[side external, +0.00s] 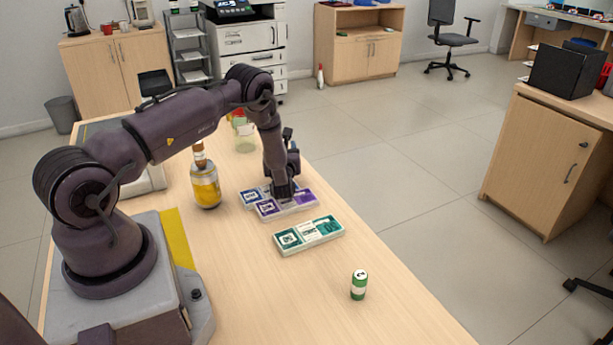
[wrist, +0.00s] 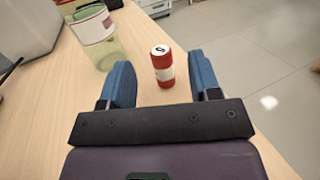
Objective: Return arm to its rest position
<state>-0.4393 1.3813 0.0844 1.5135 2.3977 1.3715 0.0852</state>
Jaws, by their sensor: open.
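Nothing appears held. I cannot make out the roll in the side view. The fingertips' contact with the tray is unclear.
A yellow jar (side external: 205,188) stands left of my gripper, and a clear jar (side external: 244,138) behind. It also shows in the wrist view (wrist: 95,32). A green tray (side external: 309,235) and green roll (side external: 359,284) lie nearer the front. The table's front (side external: 300,310) is bare.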

